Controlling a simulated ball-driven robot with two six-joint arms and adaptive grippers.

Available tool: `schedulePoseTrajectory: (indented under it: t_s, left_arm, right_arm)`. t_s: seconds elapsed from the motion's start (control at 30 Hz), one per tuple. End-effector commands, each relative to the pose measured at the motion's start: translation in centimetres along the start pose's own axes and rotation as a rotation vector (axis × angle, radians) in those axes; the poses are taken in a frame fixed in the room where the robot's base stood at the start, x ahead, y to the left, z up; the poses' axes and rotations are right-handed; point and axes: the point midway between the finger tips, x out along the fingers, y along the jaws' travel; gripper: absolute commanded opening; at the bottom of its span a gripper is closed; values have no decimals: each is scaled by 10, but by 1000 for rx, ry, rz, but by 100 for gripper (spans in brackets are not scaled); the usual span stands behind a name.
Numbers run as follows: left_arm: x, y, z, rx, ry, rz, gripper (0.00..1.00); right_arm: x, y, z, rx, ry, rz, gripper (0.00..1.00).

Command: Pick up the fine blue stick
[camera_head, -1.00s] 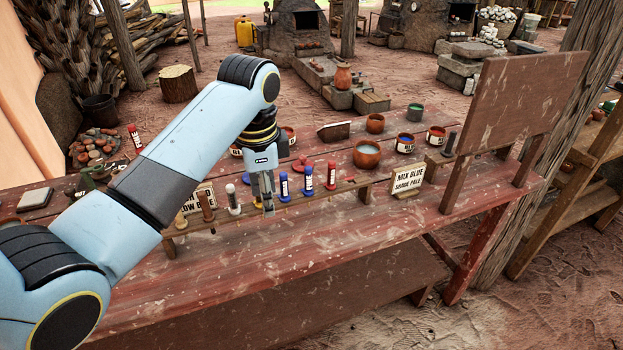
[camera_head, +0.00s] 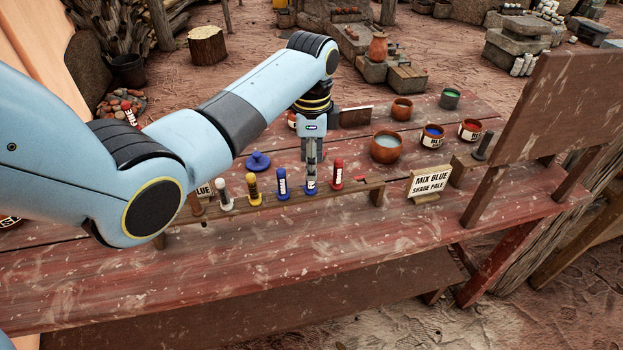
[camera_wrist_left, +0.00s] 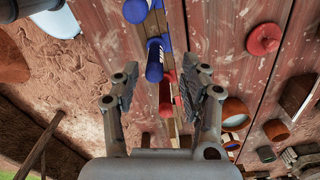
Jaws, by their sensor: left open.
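Two blue sticks with white labels stand upright in a wooden rack (camera_head: 220,221): a left one (camera_head: 282,187) and a right one (camera_head: 310,186). I cannot read which label says fine. My left gripper (camera_head: 311,163) is over the right blue stick in the head view and partly covers it. In the left wrist view the left gripper (camera_wrist_left: 160,68) is open and empty, with a blue stick (camera_wrist_left: 154,68) showing between the finger lines; contact cannot be told. My right gripper is not in view.
A red stick (camera_head: 338,176) stands close right of the right blue one. Yellow (camera_head: 253,188), white (camera_head: 224,192) and brown (camera_head: 196,205) sticks stand to the left. A blue lid (camera_head: 258,161) lies behind. A "MIX BLUE SHADE PALE" sign (camera_head: 430,182) and pots stand right. The front tabletop is clear.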

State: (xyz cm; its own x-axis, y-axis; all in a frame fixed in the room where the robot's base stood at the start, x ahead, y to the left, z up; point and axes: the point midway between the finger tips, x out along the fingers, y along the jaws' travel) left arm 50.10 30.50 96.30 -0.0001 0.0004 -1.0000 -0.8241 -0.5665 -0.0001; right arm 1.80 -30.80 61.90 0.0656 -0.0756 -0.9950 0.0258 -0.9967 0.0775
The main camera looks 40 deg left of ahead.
Motion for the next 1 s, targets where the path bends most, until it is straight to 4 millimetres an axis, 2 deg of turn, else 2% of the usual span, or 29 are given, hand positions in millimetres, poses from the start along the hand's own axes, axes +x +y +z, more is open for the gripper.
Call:
schedulePoseTrajectory:
  t_s: [0.1,0.2,0.33,0.53,0.7,0.87,1.0]
  left_arm:
    - [19,6,2,0,-2,6,45]
    - [34,5,1,-1,-1,3,45]
    - [41,5,1,0,0,1,45]
    - [41,5,1,0,0,0,43]
    - [41,5,1,0,0,1,21]
    - [41,5,1,0,0,1,0]
    - [41,5,1,0,0,1,0]
  right_arm:
    - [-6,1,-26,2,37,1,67]
    - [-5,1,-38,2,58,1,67]
    - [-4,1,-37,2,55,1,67]
    - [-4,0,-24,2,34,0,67]
    - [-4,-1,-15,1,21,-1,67]
    - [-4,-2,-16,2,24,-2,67]
    - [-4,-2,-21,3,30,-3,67]
